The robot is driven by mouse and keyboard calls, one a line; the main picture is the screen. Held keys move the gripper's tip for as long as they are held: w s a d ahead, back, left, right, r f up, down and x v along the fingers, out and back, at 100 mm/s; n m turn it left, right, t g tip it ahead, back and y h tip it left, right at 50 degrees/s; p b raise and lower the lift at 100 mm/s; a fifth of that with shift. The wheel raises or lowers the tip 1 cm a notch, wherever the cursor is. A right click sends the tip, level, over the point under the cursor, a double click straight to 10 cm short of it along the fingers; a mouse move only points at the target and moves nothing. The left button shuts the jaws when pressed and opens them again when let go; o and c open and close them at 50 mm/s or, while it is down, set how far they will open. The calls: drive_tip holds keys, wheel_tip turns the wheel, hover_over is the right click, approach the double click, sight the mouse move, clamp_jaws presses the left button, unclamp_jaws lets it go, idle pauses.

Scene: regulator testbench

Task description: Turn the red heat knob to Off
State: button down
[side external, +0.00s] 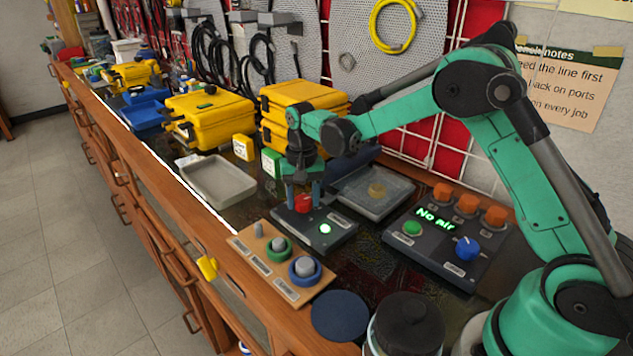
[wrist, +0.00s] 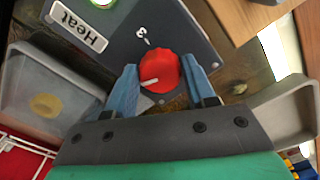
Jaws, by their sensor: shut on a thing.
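The red heat knob (wrist: 160,74) sits on a dark panel (wrist: 160,30) with a white "Heat" label (wrist: 75,25). In the wrist view its white pointer line runs toward the left finger, and a "3" mark shows on the panel above the knob. My gripper (wrist: 165,80) has its two blue fingers on either side of the knob, shut on it. In the side external view the gripper (side external: 303,195) points down over the red knob (side external: 303,203), beside a lit green button (side external: 325,229) on the same panel. An Off mark is not readable.
Right of the panel stands a dark box (side external: 440,240) reading "No air" with a blue knob (side external: 467,247). A grey tray (side external: 345,205) lies behind, an empty tray (side external: 215,200) to the left. A wooden board (side external: 245,243) with pegs is in front.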

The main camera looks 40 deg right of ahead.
drive_tip(key=n, duration=0.6)
drive_tip(key=shift+n, duration=0.3)
drive_tip(key=n, duration=1.2)
drive_tip(key=shift+d+n, duration=0.1)
drive_tip(key=shift+n, duration=0.2)
drive_tip(key=n, duration=0.6)
drive_tip(key=shift+n, duration=0.3)
drive_tip(key=shift+c, duration=1.4)
unclamp_jaws()
